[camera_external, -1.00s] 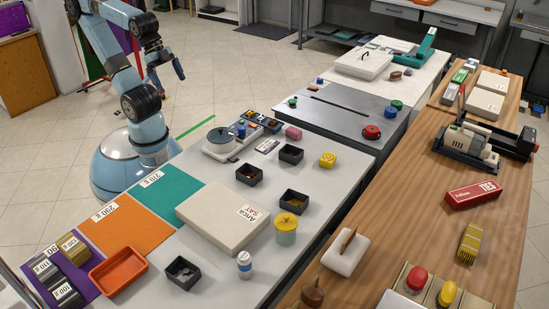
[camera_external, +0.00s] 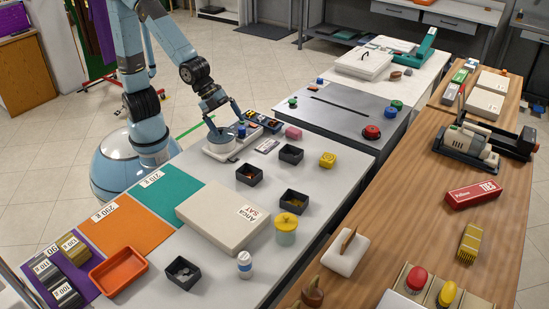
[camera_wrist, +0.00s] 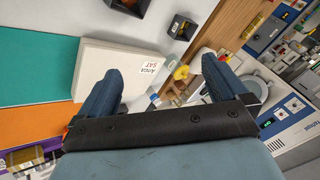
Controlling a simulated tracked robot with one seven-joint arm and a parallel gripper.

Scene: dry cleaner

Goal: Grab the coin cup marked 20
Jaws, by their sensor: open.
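Several small black square cups stand on the grey counter: one with copper-coloured coins (camera_external: 249,175), one behind it (camera_external: 291,154), one with gold-coloured coins (camera_external: 293,200), and one with silver-coloured coins (camera_external: 183,273) at the front. I cannot read a 20 on any of them. Two black cups show at the top of the wrist view, one cut by the edge (camera_wrist: 131,6) and one with coins (camera_wrist: 181,27). My gripper (camera_external: 224,117) is open and empty above the scale, left of and behind the cups. Its spread fingers also show in the wrist view (camera_wrist: 160,66).
A flat cream box (camera_external: 222,216), a yellow-lidded jar (camera_external: 286,228) and a white bottle (camera_external: 244,264) stand among the cups. An orange tray (camera_external: 118,272) is front left. The teal and orange mats are mostly clear.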

